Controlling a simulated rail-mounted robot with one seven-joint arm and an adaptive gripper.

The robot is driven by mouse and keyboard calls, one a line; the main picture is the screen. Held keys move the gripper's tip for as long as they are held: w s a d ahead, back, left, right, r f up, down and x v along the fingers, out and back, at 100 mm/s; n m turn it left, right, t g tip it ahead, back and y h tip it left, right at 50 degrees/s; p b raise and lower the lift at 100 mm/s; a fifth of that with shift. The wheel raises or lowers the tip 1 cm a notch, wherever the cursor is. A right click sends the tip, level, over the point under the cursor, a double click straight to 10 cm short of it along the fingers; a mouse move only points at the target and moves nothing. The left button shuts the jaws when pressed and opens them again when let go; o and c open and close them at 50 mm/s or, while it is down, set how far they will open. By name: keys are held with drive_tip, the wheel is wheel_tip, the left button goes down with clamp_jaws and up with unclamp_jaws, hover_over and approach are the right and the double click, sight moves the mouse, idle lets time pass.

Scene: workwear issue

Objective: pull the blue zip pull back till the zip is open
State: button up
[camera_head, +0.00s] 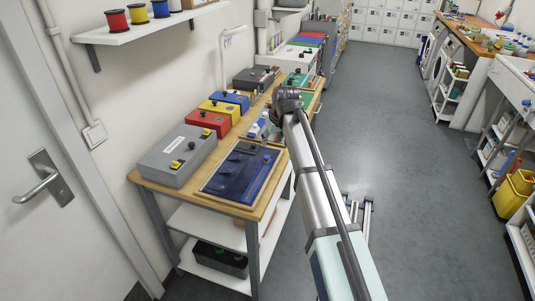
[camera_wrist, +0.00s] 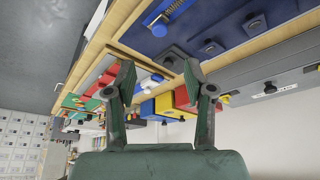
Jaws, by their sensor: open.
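A dark blue board (camera_head: 222,181) lies on the near part of the wooden bench, with a long strip along its right side and dark fittings. It also shows at the top of the wrist view (camera_wrist: 215,22), upside down. There a coil-like toothed strip (camera_wrist: 180,8) ends at a small blue piece (camera_wrist: 158,27), which looks like the blue zip pull. I cannot make the pull out in the head view. My gripper (camera_wrist: 160,76) is open and empty, its two fingers apart. It is apart from the board, past its far end in the head view, partly hidden by my arm.
A grey box (camera_head: 178,152) with a yellow-based knob stands left of the board. Red (camera_head: 208,123), yellow (camera_head: 220,108) and blue boxes stand farther along the wooden bench (camera_head: 152,180). A wall shelf (camera_head: 150,28) holds spools.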

sight(267, 157)
drive_tip(key=p+x, duration=0.2)
drive_tip(key=x, duration=0.9)
drive_tip(key=shift+w+f+p, duration=0.1)
drive_tip(key=shift+f+p, duration=0.2)
drive_tip(key=shift+f, duration=0.05)
drive_tip(key=shift+c, duration=0.3)
clamp_jaws()
